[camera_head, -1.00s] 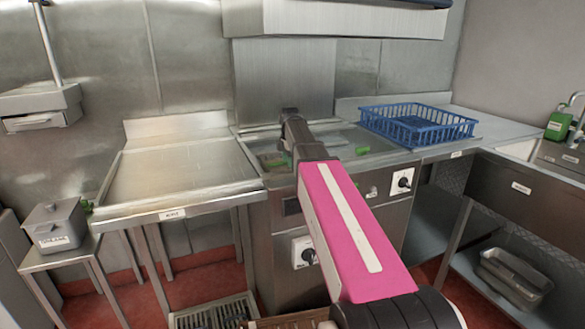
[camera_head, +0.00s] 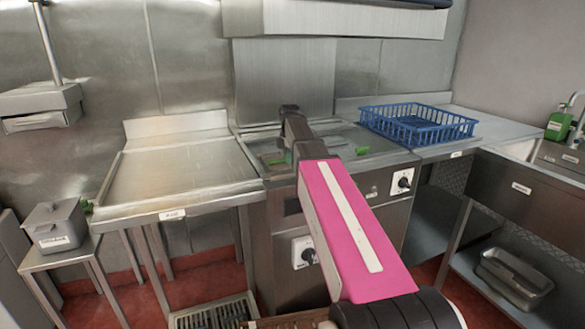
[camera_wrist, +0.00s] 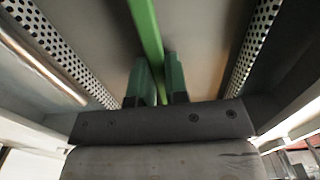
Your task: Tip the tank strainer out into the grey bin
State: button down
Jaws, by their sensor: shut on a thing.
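My arm reaches over the sunken tank (camera_head: 345,137) in the steel counter, and its own links hide most of my gripper in the head view. In the wrist view my gripper (camera_wrist: 158,88) has its two green fingers shut on a green bar (camera_wrist: 146,30), seemingly the strainer's handle. Perforated metal strips, likely the tank strainer (camera_wrist: 60,48), show on both sides of the bar. The strainer's contents cannot be made out. A grey lidded box (camera_head: 55,225), possibly the grey bin, stands on a small stand at the left; its label is unreadable.
A blue wire basket (camera_head: 417,124) sits on the counter right of the tank. A bare steel worktop (camera_head: 180,172) lies left of it. A metal tray (camera_head: 515,270) rests on a low shelf at the right. A floor grate (camera_head: 212,312) lies below.

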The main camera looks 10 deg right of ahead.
jog(key=shift+r, duration=2.55)
